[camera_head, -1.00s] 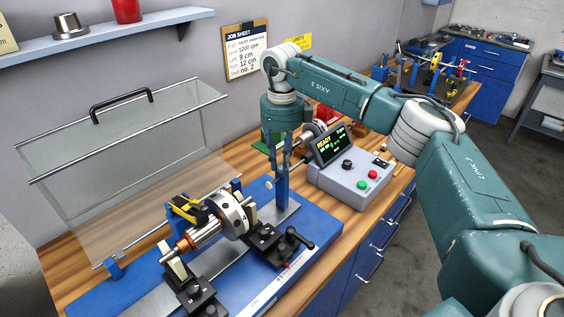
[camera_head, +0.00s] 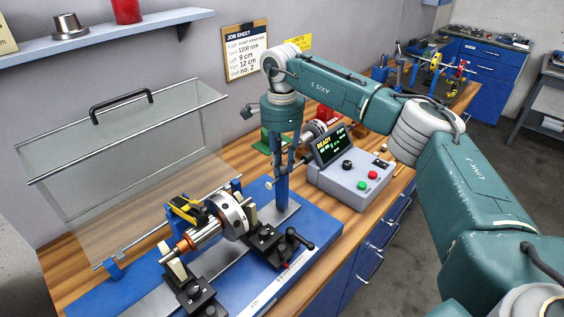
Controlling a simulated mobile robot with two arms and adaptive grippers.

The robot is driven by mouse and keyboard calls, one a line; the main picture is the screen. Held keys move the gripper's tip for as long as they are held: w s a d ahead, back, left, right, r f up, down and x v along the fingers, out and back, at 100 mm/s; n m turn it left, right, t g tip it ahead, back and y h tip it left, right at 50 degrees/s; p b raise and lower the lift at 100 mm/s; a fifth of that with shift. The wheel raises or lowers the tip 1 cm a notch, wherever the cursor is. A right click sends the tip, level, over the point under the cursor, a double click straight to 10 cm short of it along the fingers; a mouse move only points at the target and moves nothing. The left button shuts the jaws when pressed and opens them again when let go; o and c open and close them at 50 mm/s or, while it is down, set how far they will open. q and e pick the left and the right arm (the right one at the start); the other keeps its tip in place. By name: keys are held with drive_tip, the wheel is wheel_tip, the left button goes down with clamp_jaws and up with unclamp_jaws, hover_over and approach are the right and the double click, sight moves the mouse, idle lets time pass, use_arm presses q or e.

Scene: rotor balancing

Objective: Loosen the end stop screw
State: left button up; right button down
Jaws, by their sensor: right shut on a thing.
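The end stop is a blue upright post (camera_head: 283,192) on the right part of the blue balancing bench. A small pale-tipped screw (camera_head: 268,185) sticks out from the left side of the post. My right gripper (camera_head: 277,172) points straight down over the post, with its dark fingers at the post and the screw. It is shut, seemingly on the screw; the fingers partly hide the contact. My left gripper is not in view.
A rotor (camera_head: 231,213) lies across the black bench supports (camera_head: 265,243), left of the post. A control box (camera_head: 350,180) reading READY stands close on the right. A clear guard (camera_head: 120,165) with a black handle stands behind left.

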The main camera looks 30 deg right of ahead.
sight(282, 167)
drive_tip(key=shift+w+r+n, duration=0.1)
drive_tip(key=shift+r+n, duration=0.1)
drive_tip(key=shift+n, duration=1.6)
drive_tip(key=c, duration=1.5)
unclamp_jaws()
drive_tip(key=shift+c, duration=0.2)
drive_tip(key=shift+f, duration=0.1)
wheel_tip(282, 167, up, 12)
